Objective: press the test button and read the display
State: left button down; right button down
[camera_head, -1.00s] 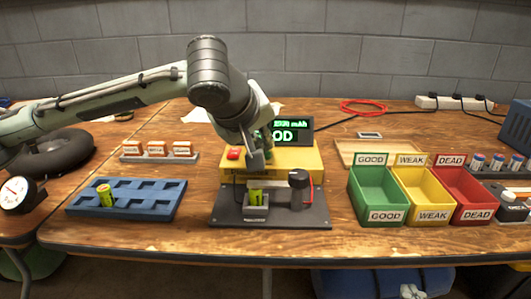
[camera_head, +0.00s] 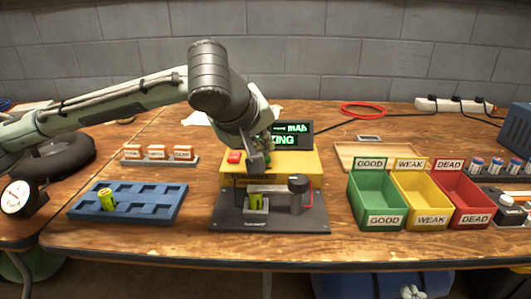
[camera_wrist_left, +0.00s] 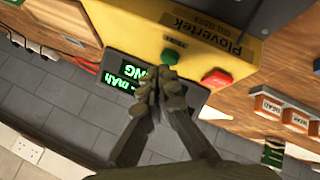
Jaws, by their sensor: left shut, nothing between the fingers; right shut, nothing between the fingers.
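The yellow tester (camera_head: 285,170) stands mid-table behind a dark base plate (camera_head: 285,222). My left gripper (camera_head: 257,161) is shut and empty over the tester's top. In the left wrist view its fingertips (camera_wrist_left: 156,82) are close to the green button (camera_wrist_left: 171,56); I cannot tell if they touch it. A red button (camera_wrist_left: 216,79) is beside it. The black display (camera_head: 292,134) shows green text ending in "KING" below "mAh"; the gripper hides its left part.
A blue tray (camera_head: 155,212) with one green battery stands left. Green (camera_head: 375,211), yellow (camera_head: 421,212) and red (camera_head: 466,211) bins, labelled GOOD, WEAK and DEAD, stand right. A gauge (camera_head: 17,197) is at the far left. Bare wood lies between tester and bins.

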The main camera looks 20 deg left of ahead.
pick_arm(q)
jog(key=shift+r, duration=0.4)
jog(key=shift+r, duration=0.1)
notch_tip(320, 180, up, 4)
jog(key=p, duration=0.5)
jog(key=shift+w+r, duration=0.15)
jog(key=shift+r, duration=0.1)
jog(key=shift+r+p, duration=0.15)
jog(key=shift+p, duration=0.15)
